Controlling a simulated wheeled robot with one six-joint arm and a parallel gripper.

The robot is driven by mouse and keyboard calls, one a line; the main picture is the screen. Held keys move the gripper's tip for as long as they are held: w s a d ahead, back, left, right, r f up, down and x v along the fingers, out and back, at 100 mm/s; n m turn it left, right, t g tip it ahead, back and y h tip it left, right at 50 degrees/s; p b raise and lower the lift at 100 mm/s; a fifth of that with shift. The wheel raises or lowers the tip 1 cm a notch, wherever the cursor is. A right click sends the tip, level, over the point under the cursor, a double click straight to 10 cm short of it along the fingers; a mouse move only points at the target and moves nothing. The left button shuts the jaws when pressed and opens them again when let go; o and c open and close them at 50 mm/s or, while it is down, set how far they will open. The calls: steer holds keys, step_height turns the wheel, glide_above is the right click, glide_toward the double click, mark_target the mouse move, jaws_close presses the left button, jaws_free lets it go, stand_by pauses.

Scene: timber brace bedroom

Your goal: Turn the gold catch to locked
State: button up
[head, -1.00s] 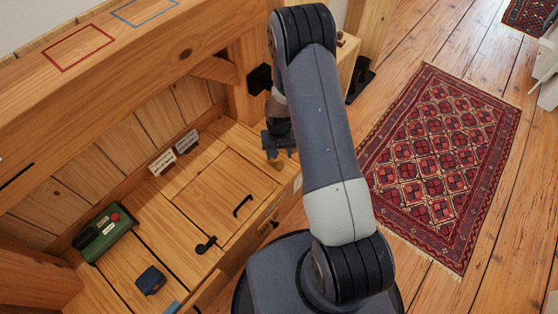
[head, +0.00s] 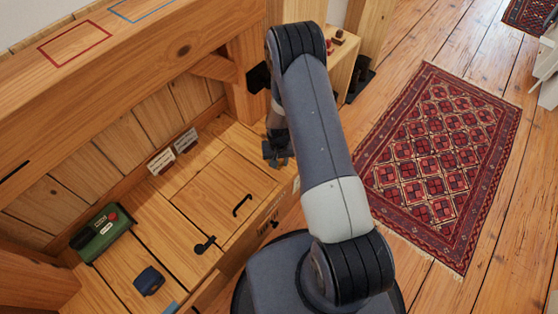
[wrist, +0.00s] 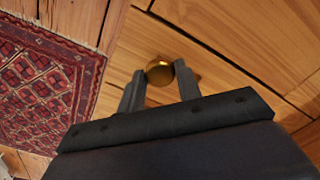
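The gold catch (wrist: 160,71) is a round brass-coloured knob on the wooden surface in the wrist view. My gripper (wrist: 159,75) is open, with one finger on each side of the catch near the fingertips. A narrow gap seems to show beside the knob, and I cannot tell whether either finger touches it. A dark shape, perhaps shadow, lies just right of the knob. In the head view my gripper (head: 277,157) is low at the right end of the wooden bench top, and the catch is hidden there.
The bench top holds a lid with a black handle (head: 242,205), a black latch (head: 205,244), a green box (head: 103,232) and a dark blue object (head: 149,281). Two small labels (head: 185,141) stand at the back. A red rug (head: 440,165) lies on the open floor to the right.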

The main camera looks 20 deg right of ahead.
steer(key=c, duration=0.5)
steer(key=shift+f+n+b, duration=0.1)
steer(key=shift+n+b, duration=0.2)
steer(key=shift+n, duration=0.1)
steer(key=n+b, duration=0.1)
steer(key=n, duration=0.2)
steer(key=shift+b, duration=0.35)
steer(key=n+b, duration=0.1)
steer(key=n, duration=0.3)
steer(key=shift+b, duration=0.4)
steer(key=n+b, duration=0.1)
steer(key=n, duration=0.4)
steer(key=shift+n+b, duration=0.3)
steer(key=shift+n, duration=0.1)
steer(key=n, duration=0.4)
steer(key=shift+b, duration=0.4)
steer(key=shift+n, duration=0.3)
